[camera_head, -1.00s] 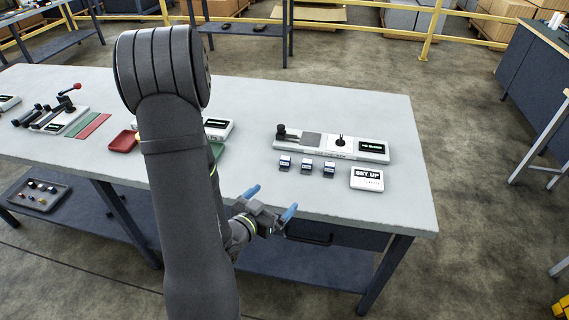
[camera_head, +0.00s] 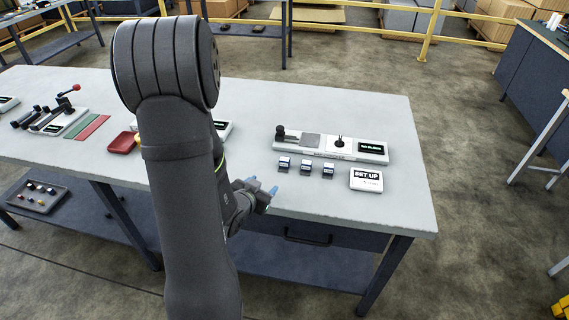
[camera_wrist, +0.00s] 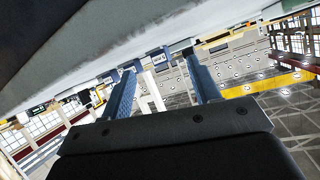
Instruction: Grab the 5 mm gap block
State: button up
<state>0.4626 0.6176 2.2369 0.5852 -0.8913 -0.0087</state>
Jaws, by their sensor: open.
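Three small dark blocks with pale labels stand in a row on the table: a left block (camera_head: 284,163), a middle block (camera_head: 306,168) and a right block (camera_head: 328,171). Their labels are too small to read, so I cannot tell which is the 5 mm gap block. My gripper (camera_head: 265,185) is open and empty by the table's front edge, to the left of and nearer than the row. In the wrist view my gripper (camera_wrist: 160,62) has its two blue fingers apart, with a small blue block-like shape showing beyond them.
A white device (camera_head: 325,145) with a dark screen stands behind the blocks. A red tray (camera_head: 122,143) and other devices lie left, partly behind my arm.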

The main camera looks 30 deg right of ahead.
jog(key=w+y, duration=0.1)
jog(key=w, duration=0.1)
jog(key=w+d+r+y, duration=0.1)
jog(key=w+n+y, duration=0.1)
jog(key=w, duration=0.1)
jog(key=shift+w+d+r+t, duration=0.15)
jog(key=shift+w+r+t, duration=0.15)
jog(key=shift+r, duration=0.1)
jog(key=r+y, duration=0.1)
jog(key=w+d+r+n, duration=0.1)
jog(key=w+r+y, duration=0.1)
jog(key=r, duration=0.1)
jog(key=shift+w+d+g+y, duration=0.1)
jog(key=shift+d+g+y, duration=0.2)
jog(key=shift+g, duration=0.1)
notch_tip(320, 180, up, 6)
jog(key=s+d+f+n+g+y, duration=0.1)
jog(key=s+d+n+g, duration=0.1)
jog(key=g, duration=0.2)
send_near(284, 159)
jog(key=shift+y, duration=0.4)
jog(key=x, duration=0.8)
jog(key=shift+d+f, duration=0.15)
jog(key=shift+d, duration=0.25)
jog(key=c, duration=1.1)
